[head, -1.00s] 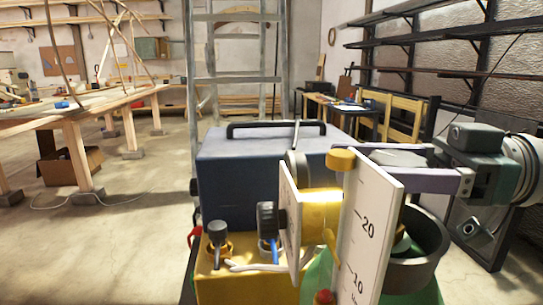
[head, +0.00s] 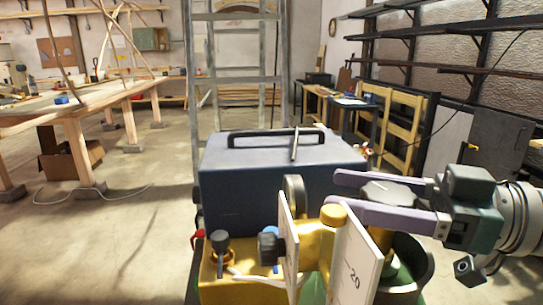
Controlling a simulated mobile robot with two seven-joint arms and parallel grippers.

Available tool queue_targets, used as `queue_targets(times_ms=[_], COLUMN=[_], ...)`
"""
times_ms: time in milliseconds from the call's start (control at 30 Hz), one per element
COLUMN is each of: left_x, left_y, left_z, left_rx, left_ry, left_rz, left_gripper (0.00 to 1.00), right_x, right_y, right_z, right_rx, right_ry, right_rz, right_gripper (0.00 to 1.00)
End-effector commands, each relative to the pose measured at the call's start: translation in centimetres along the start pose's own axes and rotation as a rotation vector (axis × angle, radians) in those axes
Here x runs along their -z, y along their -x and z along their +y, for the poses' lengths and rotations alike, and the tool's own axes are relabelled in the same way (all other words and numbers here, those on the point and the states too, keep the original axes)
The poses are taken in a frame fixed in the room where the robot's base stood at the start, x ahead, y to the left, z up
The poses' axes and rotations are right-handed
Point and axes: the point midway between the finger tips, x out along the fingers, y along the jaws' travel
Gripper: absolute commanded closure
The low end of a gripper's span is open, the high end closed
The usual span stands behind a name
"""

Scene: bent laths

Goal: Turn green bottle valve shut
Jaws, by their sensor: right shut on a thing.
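The green bottle (head: 404,276) stands at the bottom right of the head view, mostly hidden by a dark grey collar, white gauge plates and yellow fittings. A flat grey round knob (head: 388,190), which looks like its valve, sits above it. My right gripper (head: 352,194) comes in from the right. Its two purple fingers lie on either side of the grey knob and it is shut on it. The near finger's tip is close to or behind a yellow cap (head: 333,214); I cannot tell if they touch. My left gripper is not in view.
A blue-grey box (head: 255,190) with a black handle stands just behind the yellow block (head: 232,286). A white gauge plate (head: 355,278) rises in front of the bottle. A ladder (head: 235,75) stands behind.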

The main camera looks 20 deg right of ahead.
Motion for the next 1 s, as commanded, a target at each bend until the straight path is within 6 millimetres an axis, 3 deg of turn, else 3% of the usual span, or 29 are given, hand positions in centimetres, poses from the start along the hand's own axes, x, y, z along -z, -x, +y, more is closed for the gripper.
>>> queue_targets(times_ms=[33, 100, 400, 700, 1000], left_x=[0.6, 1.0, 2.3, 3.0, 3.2], left_y=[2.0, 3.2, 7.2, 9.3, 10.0], left_z=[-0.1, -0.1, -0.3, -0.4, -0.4], left_rx=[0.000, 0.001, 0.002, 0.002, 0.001], left_ry=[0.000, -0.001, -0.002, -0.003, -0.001], left_rz=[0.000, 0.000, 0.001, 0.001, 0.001], left_gripper=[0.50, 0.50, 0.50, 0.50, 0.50], right_x=[0.9, 0.9, 0.6, 0.2, 0.1], right_y=[0.0, 0.0, 0.2, 0.6, 1.0], right_z=[0.0, 0.2, 1.0, 1.8, 2.3], right_rx=[-0.045, -0.112, -0.400, -0.670, -0.862], right_ry=[-0.010, -0.011, -0.014, -0.011, -0.006], right_rz=[-0.001, 0.000, 0.002, 0.002, 0.001], right_gripper=[0.89, 0.89, 0.89, 0.89, 0.89])
